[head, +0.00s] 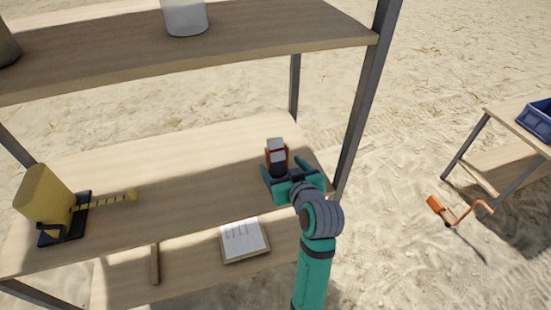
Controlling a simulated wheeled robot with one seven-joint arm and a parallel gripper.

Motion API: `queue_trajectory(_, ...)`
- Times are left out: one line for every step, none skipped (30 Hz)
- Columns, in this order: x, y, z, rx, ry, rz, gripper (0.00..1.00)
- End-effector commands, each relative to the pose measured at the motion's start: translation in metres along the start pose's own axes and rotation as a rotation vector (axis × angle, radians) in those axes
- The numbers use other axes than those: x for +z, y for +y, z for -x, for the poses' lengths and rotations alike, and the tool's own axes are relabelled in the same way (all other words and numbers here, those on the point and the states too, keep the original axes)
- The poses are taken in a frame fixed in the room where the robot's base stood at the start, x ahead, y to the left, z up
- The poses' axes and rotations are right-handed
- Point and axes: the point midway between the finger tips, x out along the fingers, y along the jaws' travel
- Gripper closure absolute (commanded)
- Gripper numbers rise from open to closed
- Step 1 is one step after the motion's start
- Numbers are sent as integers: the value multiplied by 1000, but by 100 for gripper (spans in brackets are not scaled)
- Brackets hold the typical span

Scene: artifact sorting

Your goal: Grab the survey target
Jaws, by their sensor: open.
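A small block-like object (277,146) with a grey-white top, orange sides and a dark lower part stands on the middle shelf (190,170), near its right end. It looks like the survey target, though its markings are too small to make out. My teal gripper (287,168) is open, just on the near side of this object, with its fingers pointing toward it. The gripper hides the object's base. I cannot tell whether the fingers touch it or reach around it.
A yellow object (44,192) on a dark base, with a yellow strip, stands at the shelf's left. A clipboard (243,240) lies on the lower shelf. A metal post (362,100) rises right of my gripper. The shelf's middle is clear.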

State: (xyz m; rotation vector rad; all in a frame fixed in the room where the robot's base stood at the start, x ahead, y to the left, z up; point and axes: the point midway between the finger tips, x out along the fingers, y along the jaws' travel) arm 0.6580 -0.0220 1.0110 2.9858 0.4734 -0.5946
Motion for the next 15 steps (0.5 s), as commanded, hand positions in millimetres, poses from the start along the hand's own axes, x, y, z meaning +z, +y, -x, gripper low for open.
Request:
queue_trajectory(1,1,-8,0,-2,0,25)
queue_trajectory(0,1,-13,1,-1,0,25)
queue_trajectory(0,2,-19,2,-2,-1,25)
queue_trajectory(0,2,-22,3,-2,-1,25)
queue_trajectory(0,3,-26,4,-1,-1,25)
queue_trajectory(0,4,-30,5,-1,-2,25)
queue_trajectory(0,4,-32,5,-1,-2,25)
queue_trajectory(0,4,-34,5,-1,-2,25)
queue_trajectory(0,3,-36,5,-1,-2,25)
queue_trajectory(0,3,-38,4,-1,-2,25)
queue_trajectory(0,2,-40,4,-1,-1,25)
queue_trajectory(0,1,-42,2,0,-1,25)
queue_trajectory(-1,0,-45,1,0,0,25)
queue_trajectory(-1,-1,-48,0,0,0,25)
queue_trajectory(-2,-2,-54,0,-1,1,25)
